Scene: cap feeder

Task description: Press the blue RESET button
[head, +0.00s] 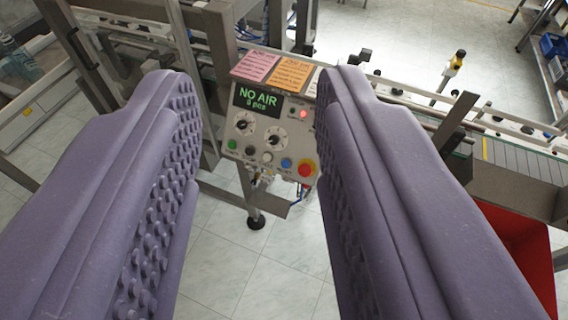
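The control panel (243,127) stands ahead of me, seen between my two fingers. Its small blue button (286,163) sits in the lower row, just left of a red mushroom button (306,168) on a yellow base. The label at the blue button is too small to read. The panel's display (256,101) reads "NO AIR" in green, with a smaller line below. My gripper (248,85) has two purple, studded fingers spread wide, with nothing between them. The fingers are well short of the panel and do not touch it.
The panel also has a green button (232,144), black and white buttons, two dials and a lit red lamp (303,114). Pink (256,66) and orange (290,73) notes lie above it. A conveyor (510,158) runs right. A red bin (530,250) is at lower right. Tiled floor is open below.

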